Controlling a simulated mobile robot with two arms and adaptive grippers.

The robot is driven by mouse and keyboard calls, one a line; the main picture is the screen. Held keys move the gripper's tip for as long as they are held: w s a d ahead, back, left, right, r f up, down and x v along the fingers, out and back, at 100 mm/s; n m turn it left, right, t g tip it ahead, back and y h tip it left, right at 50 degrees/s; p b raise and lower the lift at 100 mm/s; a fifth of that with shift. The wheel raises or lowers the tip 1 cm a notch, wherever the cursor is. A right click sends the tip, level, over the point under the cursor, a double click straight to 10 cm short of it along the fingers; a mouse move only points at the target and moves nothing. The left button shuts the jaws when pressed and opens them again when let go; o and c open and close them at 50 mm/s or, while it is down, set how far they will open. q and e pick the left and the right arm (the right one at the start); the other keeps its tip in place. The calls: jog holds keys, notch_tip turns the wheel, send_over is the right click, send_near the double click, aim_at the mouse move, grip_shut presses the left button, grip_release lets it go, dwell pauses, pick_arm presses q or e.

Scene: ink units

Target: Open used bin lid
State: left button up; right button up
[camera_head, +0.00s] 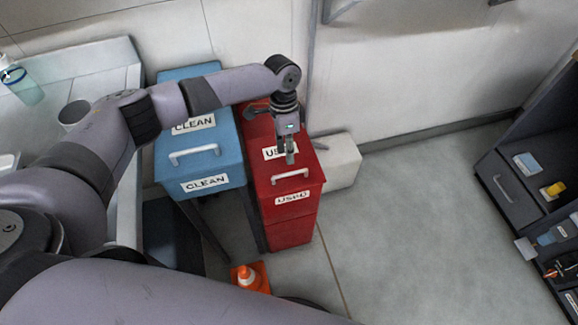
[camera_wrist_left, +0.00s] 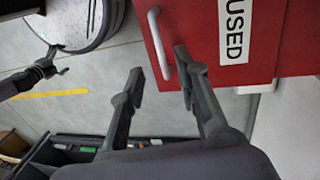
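The red used bin (camera_head: 290,228) stands right of the blue bin, with its lid (camera_head: 262,172) down. The lid has a "USED" label and a pale bar handle (camera_head: 290,176) near its front edge. My left gripper (camera_head: 291,158) points down over the lid, just behind the handle in the head view. In the left wrist view its fingers (camera_wrist_left: 160,75) are apart, and the handle (camera_wrist_left: 159,42) shows between and just beyond the fingertips. I cannot tell whether they touch it. A small dark gripper, probably my right one (camera_wrist_left: 55,66), shows at the left of that view; its opening is unclear.
The blue clean bin (camera_head: 205,160) stands close on the left, under my left arm. A white block (camera_head: 342,162) is beside the red bin. An orange cone (camera_head: 248,278) is on the floor in front. Dark shelving (camera_head: 510,190) stands at right, with clear floor between.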

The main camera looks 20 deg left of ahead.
pick_arm(q)
send_over(289, 178)
notch_tip(289, 178, down, 6)
jog(key=shift+r, duration=0.1)
jog(key=shift+f, duration=0.5)
jog(key=shift+s, duration=0.1)
pick_arm(e)
jog(key=shift+w+a+f, duration=0.1)
jog(key=shift+w+a, duration=0.2)
jog(key=shift+a, duration=0.25)
pick_arm(q)
jog(key=shift+c, duration=0.5)
grip_shut()
pick_arm(e)
jog(key=shift+w+d, duration=0.2)
jog(key=shift+d, duration=0.15)
